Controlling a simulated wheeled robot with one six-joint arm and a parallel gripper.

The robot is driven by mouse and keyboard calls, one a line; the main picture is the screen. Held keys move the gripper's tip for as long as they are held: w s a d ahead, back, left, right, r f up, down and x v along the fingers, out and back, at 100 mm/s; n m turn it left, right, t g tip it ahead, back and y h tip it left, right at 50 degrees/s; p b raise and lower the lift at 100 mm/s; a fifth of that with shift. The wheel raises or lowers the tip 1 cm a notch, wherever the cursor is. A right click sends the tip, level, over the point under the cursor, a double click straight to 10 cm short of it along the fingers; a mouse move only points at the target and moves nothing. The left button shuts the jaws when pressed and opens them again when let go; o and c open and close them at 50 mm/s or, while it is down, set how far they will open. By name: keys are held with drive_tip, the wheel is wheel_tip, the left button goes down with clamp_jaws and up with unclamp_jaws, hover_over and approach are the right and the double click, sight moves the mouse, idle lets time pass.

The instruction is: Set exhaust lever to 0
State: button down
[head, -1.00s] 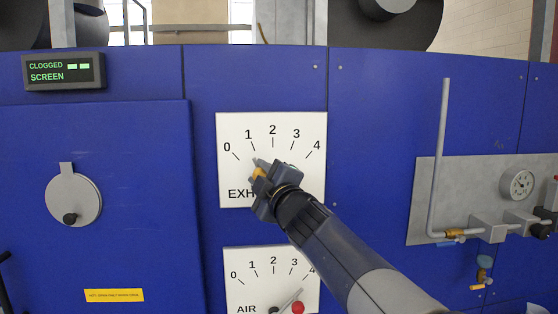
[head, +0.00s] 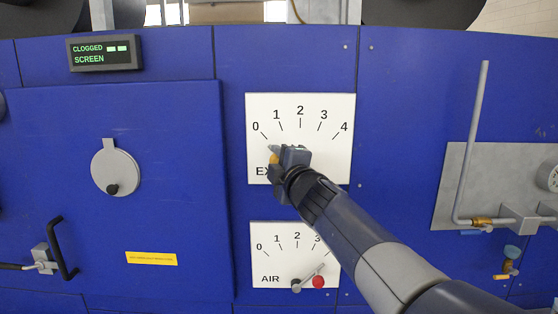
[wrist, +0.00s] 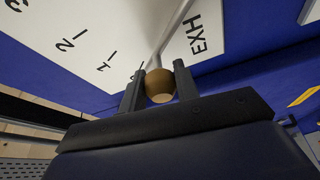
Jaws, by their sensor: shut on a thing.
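The white exhaust dial plate (head: 335,108) is marked 0 to 4, and its EXH label is partly covered by my gripper. The grey exhaust lever (head: 271,148) shows only its tip, close below the 0 mark and pointing up and left. My gripper (head: 274,159) is shut on the lever's tan knob. In the wrist view the knob (wrist: 160,86) sits between the two dark fingers, with the grey lever bar (wrist: 178,28) behind it. The rest of the lever and its pivot are hidden behind my gripper in the head view.
The air dial (head: 265,232) with its lever and red knob (head: 318,281) is just below my arm. A CLOGGED SCREEN display (head: 104,52) is at upper left. A blue door with a round grey disc (head: 115,172) is left. Grey piping (head: 472,140) stands at right.

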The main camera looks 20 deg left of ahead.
drive_tip(key=c, duration=1.1)
unclamp_jaws()
drive_tip(key=shift+a+f, duration=0.1)
drive_tip(key=b+v, duration=0.1)
drive_tip(key=v, duration=1)
drive_tip(key=shift+b, duration=0.4)
drive_tip(key=shift+w+a, duration=0.1)
drive_tip(key=shift+a, duration=0.05)
drive_tip(key=p+x, duration=0.2)
drive_tip(key=x, duration=0.8)
drive_tip(key=shift+w+a, duration=0.15)
drive_tip(key=shift+w, duration=0.1)
drive_tip(key=shift+s, duration=0.1)
